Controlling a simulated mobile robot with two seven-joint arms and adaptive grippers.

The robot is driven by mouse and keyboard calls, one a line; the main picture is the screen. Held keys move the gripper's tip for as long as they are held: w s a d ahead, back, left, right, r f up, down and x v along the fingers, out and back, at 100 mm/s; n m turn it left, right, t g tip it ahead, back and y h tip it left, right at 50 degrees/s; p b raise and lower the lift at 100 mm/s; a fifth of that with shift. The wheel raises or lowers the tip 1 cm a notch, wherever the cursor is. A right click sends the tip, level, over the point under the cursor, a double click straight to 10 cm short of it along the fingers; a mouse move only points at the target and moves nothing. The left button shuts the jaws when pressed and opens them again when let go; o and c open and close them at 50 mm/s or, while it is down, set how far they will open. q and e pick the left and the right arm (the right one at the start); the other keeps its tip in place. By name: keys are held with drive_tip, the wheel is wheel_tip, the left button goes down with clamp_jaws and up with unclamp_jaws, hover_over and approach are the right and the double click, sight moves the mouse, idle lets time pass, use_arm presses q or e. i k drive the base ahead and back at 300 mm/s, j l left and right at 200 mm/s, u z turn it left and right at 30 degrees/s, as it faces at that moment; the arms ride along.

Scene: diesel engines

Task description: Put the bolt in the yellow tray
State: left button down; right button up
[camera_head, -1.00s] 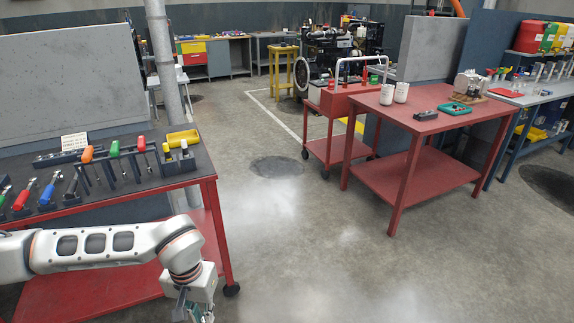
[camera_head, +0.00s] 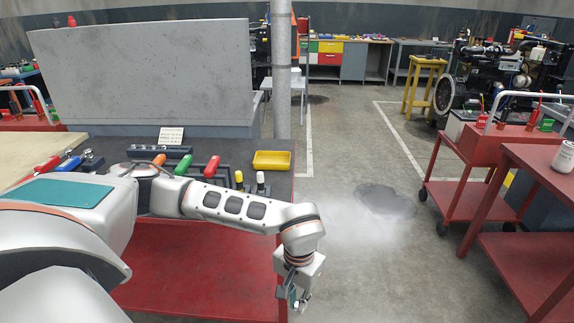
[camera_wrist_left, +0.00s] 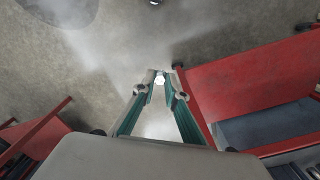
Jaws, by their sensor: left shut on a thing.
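The yellow tray (camera_head: 272,161) sits at the right end of the dark-topped red workbench (camera_head: 210,230). My left gripper (camera_head: 291,301) hangs in front of the bench's right front corner, lower than the tray and nearer to me. In the left wrist view its fingers (camera_wrist_left: 159,84) are closed on a small, pale bolt (camera_wrist_left: 159,79) at the tips, above the floor. Only the bolt's light end shows; the rest is hidden between the fingers. My right gripper is in neither view.
Screwdrivers with coloured handles (camera_head: 211,167) stand in a holder left of the tray. A white-and-yellow pair of small upright tools (camera_head: 260,178) stands just in front of it. A grey pillar (camera_head: 281,70) rises behind the bench. The floor to the right is clear up to a red cart (camera_head: 490,150).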

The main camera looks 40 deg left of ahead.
sight(272, 160)
drive_tip(key=i, duration=2.5)
drive_tip(key=i+u, duration=0.3)
drive_tip(key=i+l+u, duration=0.3)
drive_tip(key=i, duration=0.15)
drive_tip(key=j+u, duration=0.1)
drive_tip(key=u, duration=1.25)
